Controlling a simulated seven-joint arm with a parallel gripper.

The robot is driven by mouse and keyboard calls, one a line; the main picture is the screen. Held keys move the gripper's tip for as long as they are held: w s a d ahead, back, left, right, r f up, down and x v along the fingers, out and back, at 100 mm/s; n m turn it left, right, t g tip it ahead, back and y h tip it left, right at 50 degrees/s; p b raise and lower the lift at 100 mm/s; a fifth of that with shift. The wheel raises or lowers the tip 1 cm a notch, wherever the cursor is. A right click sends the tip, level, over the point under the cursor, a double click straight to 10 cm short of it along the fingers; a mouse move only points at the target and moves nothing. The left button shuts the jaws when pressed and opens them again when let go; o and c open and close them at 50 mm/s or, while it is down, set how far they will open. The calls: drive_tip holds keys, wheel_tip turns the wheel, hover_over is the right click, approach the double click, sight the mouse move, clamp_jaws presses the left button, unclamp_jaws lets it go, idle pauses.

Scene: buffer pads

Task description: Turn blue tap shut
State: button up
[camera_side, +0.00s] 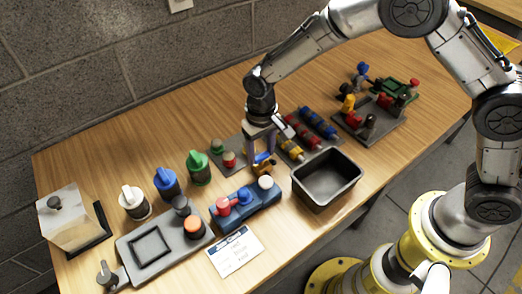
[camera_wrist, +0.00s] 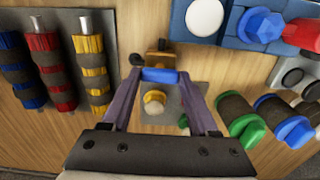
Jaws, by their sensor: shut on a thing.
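The blue tap has a blue handle (camera_side: 262,157) on a small brass body (camera_side: 265,168), behind the right end of a blue block. In the wrist view the handle (camera_wrist: 160,75) spans the gap between my fingertips, with brass parts (camera_wrist: 158,52) just beyond it. My gripper (camera_side: 261,158) points down over the tap and is shut on the blue handle; it also shows in the wrist view (camera_wrist: 160,77). The fingers partly hide the tap in the side view. I cannot tell how far the handle is turned.
The blue block (camera_side: 245,204) with red, blue and white knobs stands close in front. An empty dark bin (camera_side: 327,178) is at the right. Banded cylinders (camera_side: 303,133) lie behind it. Green-topped (camera_side: 199,168) and blue-topped (camera_side: 167,183) pieces stand left. A printed card (camera_side: 234,251) lies in front.

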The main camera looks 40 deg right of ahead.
sight(261, 155)
drive_tip(key=shift+r, duration=0.15)
drive_tip(key=o, duration=1.1)
wheel_tip(261, 155, up, 14)
drive_tip(key=shift+d, duration=0.1)
